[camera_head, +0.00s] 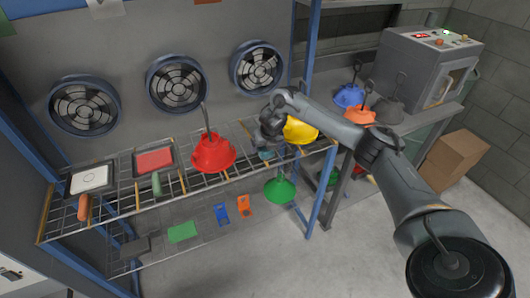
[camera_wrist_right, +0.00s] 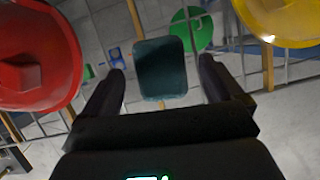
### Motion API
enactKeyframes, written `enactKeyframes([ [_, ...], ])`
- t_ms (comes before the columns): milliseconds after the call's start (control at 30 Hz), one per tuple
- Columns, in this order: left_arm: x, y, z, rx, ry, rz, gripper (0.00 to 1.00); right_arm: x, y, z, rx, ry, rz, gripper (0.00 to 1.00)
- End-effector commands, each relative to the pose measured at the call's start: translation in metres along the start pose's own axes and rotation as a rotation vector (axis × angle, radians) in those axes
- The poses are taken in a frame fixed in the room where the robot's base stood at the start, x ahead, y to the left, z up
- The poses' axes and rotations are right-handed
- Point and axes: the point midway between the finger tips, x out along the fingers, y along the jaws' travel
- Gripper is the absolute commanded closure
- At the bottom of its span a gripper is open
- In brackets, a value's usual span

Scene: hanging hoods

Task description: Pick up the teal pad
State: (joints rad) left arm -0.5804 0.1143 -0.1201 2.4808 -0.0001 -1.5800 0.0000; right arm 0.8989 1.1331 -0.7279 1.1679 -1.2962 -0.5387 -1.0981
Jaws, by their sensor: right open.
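The teal pad (camera_wrist_right: 162,68) is a dark, rounded rectangle in the right wrist view, seen between and beyond my right gripper's two fingers. In the head view a small part of the pad (camera_head: 266,155) shows on the wire shelf, mostly hidden under my gripper. My right gripper (camera_wrist_right: 165,88) is open and empty. In the head view my right gripper (camera_head: 268,146) hangs over the shelf between the red and yellow hoods. I cannot tell whether its fingers touch the pad. My left gripper is not in view.
A red hood (camera_head: 213,153) is left of my gripper and a yellow hood (camera_head: 300,130) is right, both close. A green hood (camera_head: 280,191) is lower down. The wire shelf (camera_head: 115,205) also holds trays and small pads. Blue and orange hoods (camera_head: 359,114) are on the right bench.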

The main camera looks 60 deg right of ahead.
Motion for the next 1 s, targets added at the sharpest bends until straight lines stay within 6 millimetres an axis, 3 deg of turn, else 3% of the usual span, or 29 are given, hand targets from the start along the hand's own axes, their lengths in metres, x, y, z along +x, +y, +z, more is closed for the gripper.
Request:
enactKeyframes([
  [333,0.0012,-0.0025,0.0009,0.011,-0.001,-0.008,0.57,0.0062,0.0000,-0.0001,-0.001,0.000,0.000,0.08],
  [700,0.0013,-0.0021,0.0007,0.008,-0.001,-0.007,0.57,0.0060,-0.0001,-0.0001,-0.001,0.000,0.000,0.65],
  [1000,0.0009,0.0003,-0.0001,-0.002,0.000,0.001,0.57,0.0048,-0.0001,0.0006,-0.001,0.000,0.000,0.67],
])
